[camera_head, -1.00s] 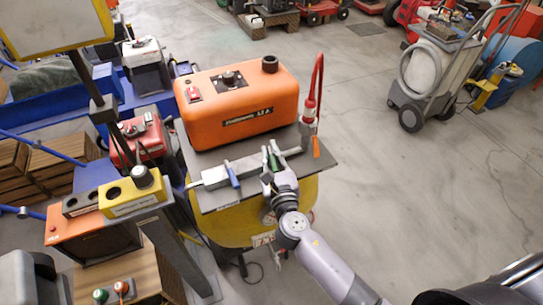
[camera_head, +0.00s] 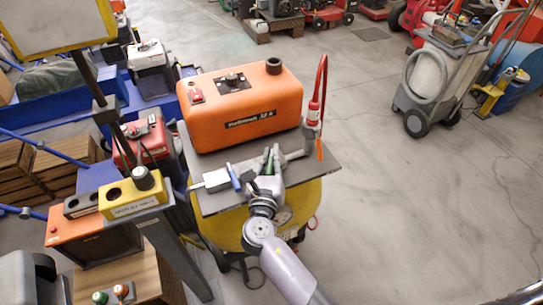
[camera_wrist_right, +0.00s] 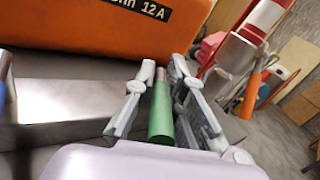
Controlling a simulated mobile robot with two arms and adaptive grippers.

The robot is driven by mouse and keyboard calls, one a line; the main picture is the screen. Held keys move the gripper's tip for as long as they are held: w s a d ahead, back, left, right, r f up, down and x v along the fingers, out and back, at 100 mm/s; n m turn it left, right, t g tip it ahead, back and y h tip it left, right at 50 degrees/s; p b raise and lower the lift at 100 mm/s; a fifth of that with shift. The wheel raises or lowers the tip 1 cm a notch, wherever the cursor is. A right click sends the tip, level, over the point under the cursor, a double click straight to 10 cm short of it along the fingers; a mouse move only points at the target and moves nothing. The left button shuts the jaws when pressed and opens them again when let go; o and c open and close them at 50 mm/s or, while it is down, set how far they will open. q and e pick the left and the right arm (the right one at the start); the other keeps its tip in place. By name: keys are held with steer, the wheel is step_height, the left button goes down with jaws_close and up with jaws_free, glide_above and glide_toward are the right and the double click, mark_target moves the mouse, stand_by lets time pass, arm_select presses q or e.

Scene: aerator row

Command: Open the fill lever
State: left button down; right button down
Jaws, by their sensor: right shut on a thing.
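A green lever (camera_wrist_right: 161,112) stands between the two fingers of my right gripper (camera_wrist_right: 163,66) in the right wrist view. The gripper is shut on it. A blue lever (camera_head: 234,177) is on the pipe to the left. An orange lever (camera_head: 319,149) hangs at the right end, below a red hose. The foot of the green lever is hidden by the gripper. No lever carries a readable label. My left gripper is not in view.
An orange tank (camera_head: 240,108) stands right behind the pipe on the dark plate (camera_head: 325,172), above a yellow drum (camera_head: 228,228). A yellow control box (camera_head: 135,196) is to the left.

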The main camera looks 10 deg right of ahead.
steer(key=c, duration=1.6)
jaws_free()
steer(key=shift+s, duration=0.15)
steer(key=v, duration=1.1)
steer(key=shift+s, duration=0.35)
steer(key=shift+a, duration=0.15)
steer(key=shift+c, duration=0.4)
